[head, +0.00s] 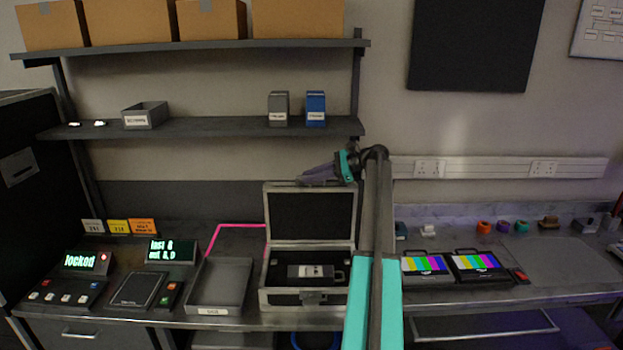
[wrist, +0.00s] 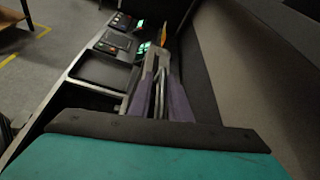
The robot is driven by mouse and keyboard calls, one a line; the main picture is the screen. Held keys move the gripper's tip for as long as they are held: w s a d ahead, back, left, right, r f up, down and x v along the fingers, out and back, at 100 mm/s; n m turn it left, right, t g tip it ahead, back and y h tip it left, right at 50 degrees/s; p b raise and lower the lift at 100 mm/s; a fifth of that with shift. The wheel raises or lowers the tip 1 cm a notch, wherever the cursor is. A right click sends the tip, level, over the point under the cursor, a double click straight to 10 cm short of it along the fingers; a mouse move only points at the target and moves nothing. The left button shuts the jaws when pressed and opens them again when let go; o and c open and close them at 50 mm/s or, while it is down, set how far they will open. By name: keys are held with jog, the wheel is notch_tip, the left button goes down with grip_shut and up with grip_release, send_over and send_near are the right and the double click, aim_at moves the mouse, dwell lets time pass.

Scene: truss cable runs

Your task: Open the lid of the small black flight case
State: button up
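The small black flight case (head: 262,298) stands on the bench in the head view, with pale metal edging. Its lid (head: 310,216) stands upright at the back, open, with a dark lining facing out. A grey device with a handle (head: 318,271) lies in the dark interior. My gripper (head: 303,178) is just above the lid's top edge, with its purple fingers pointing left. In the wrist view the two fingers (wrist: 157,62) show a narrow gap between them. Whether they touch the lid is unclear. My arm covers the area right of the case.
A grey tray (head: 219,284) sits left of the case, with a pink cable (head: 236,226) behind it. Lit control boxes (head: 80,263) stand further left. Two colour-bar monitors (head: 476,264) are right of my arm. A shelf (head: 215,128) runs above the case.

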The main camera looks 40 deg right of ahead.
notch_tip(320, 180, up, 2)
jog(key=shift+s+r+p, duration=0.1)
jog(key=shift+r+p, duration=0.15)
jog(key=shift+p, duration=0.05)
jog(key=s+a+r+b, duration=0.1)
jog(key=s+a+b, duration=0.5)
jog(key=s+a, duration=0.4)
jog(key=shift+s+r, duration=0.35)
jog(key=shift+s, duration=0.8)
jog(key=shift+a+f, duration=0.1)
jog(key=shift+a, duration=0.1)
